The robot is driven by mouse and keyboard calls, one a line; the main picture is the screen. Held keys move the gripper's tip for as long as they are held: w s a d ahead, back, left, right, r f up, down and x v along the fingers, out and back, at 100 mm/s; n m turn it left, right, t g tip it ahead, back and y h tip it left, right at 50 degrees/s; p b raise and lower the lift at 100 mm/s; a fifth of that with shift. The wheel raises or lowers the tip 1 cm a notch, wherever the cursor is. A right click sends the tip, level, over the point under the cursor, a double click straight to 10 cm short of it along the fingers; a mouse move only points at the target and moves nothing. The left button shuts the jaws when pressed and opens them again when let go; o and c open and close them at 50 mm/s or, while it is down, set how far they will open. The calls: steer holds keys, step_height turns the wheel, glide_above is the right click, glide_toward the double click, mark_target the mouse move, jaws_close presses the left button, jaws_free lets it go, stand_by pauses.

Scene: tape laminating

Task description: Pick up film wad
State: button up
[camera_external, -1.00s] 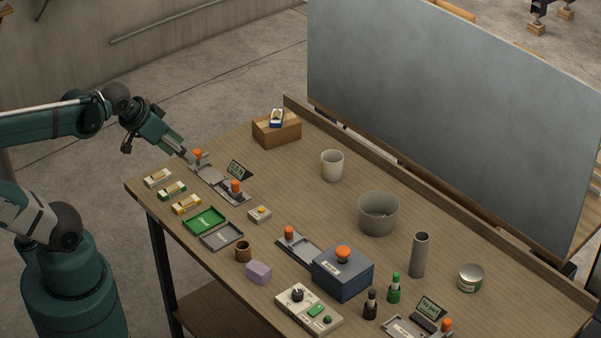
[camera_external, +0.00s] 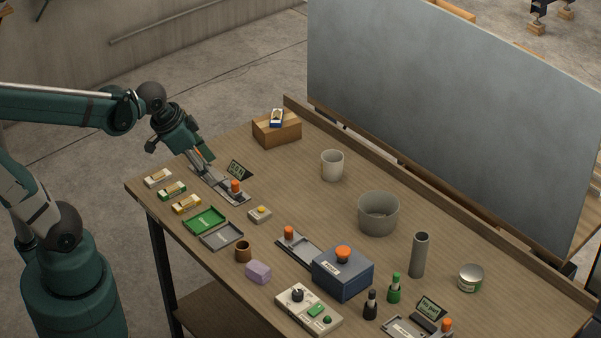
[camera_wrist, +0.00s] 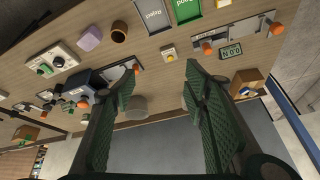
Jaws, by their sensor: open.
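My gripper (camera_external: 208,170) is above the left part of the table, close over a flat grey plate fixture (camera_external: 222,187) with an orange knob. In the wrist view its two green ribbed fingers (camera_wrist: 157,82) are wide apart, with nothing between them.
Near the gripper stand a small dark sign (camera_external: 238,170), a green tray (camera_external: 204,221), a grey tray (camera_external: 222,237) and a small yellow-button box (camera_external: 260,214). A grey bin (camera_external: 378,222), white cup (camera_external: 332,166) and blue box (camera_external: 342,280) stand farther right.

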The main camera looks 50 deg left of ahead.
steer(key=w+d+f+m+g, duration=0.25)
steer(key=d+f+m, duration=0.4)
steer(key=d, duration=0.35)
steer(key=m+g, duration=0.2)
steer(key=m, duration=0.2)
glide_toward(258, 266)
steer(key=shift+w+a+f, duration=0.25)
steer(key=shift+f, duration=0.15)
steer(key=shift+w+a+f, duration=0.2)
steer(key=shift+f, duration=0.2)
steer(key=shift+s+d+f+m+g, duration=0.25)
steer(key=shift+d+f+m, duration=0.1)
steer(key=shift+d+f, duration=0.2)
steer(key=shift+f, duration=0.1)
steer(key=shift+d+f, duration=0.1)
steer(key=shift+f, duration=1.1)
steer(key=shift+f, duration=0.1)
steer(key=shift+d+f+b, duration=0.15)
steer(key=shift+f+b, duration=0.2)
steer(key=shift+f, duration=0.9)
steer(key=shift+d+f+b, duration=0.15)
steer(key=shift+f+b, duration=0.15)
steer(key=shift+f, duration=0.95)
steer(key=shift+c, duration=0.5)
